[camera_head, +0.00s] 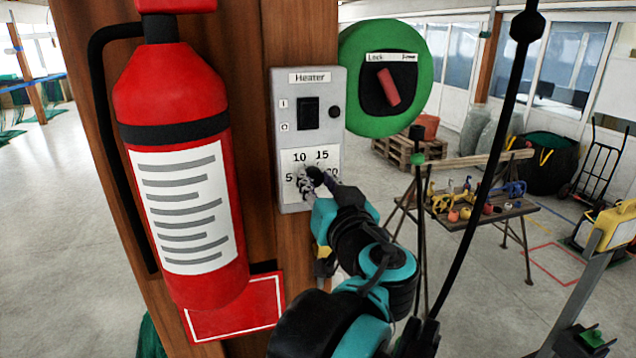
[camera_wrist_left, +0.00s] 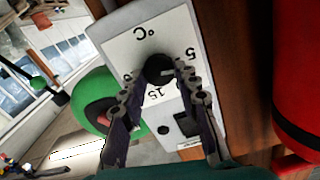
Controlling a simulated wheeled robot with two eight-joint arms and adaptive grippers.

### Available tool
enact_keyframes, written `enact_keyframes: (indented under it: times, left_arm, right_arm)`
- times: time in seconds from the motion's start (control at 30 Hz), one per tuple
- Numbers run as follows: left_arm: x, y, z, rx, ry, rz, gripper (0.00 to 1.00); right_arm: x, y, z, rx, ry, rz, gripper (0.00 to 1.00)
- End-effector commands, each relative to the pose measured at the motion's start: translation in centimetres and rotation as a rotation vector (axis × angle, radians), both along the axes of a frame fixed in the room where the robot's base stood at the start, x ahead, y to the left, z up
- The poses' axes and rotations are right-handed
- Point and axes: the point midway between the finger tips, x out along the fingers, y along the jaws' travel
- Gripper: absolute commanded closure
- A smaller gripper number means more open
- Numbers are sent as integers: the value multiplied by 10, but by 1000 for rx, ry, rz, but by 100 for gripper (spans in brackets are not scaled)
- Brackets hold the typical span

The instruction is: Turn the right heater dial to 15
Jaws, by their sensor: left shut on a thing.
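The heater panel (camera_head: 334,150) is a grey box on a wooden post, with a switch at its top. Its white scale reads 5, 10, 15 and a partly hidden 20. My left gripper (camera_head: 314,180) is at the dial and covers most of it in the head view. In the left wrist view the black round dial (camera_wrist_left: 158,68) sits between the two fingertips of my left gripper (camera_wrist_left: 160,72), which is shut on it. The number at which the dial points cannot be told. My right gripper is not in view.
A red fire extinguisher (camera_head: 177,130) hangs left of the heater, close beside it. A green round lock switch (camera_head: 426,55) with a red handle is right of the panel.

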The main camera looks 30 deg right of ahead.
Motion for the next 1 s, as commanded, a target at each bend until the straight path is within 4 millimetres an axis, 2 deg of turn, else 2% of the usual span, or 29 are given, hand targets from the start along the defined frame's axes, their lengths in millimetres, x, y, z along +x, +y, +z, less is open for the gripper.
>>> enact_keyframes:
  times: [1.0]
  left_arm:
    - [0,-3,-2,933,-226,3,98]
  right_arm:
    - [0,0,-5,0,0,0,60]
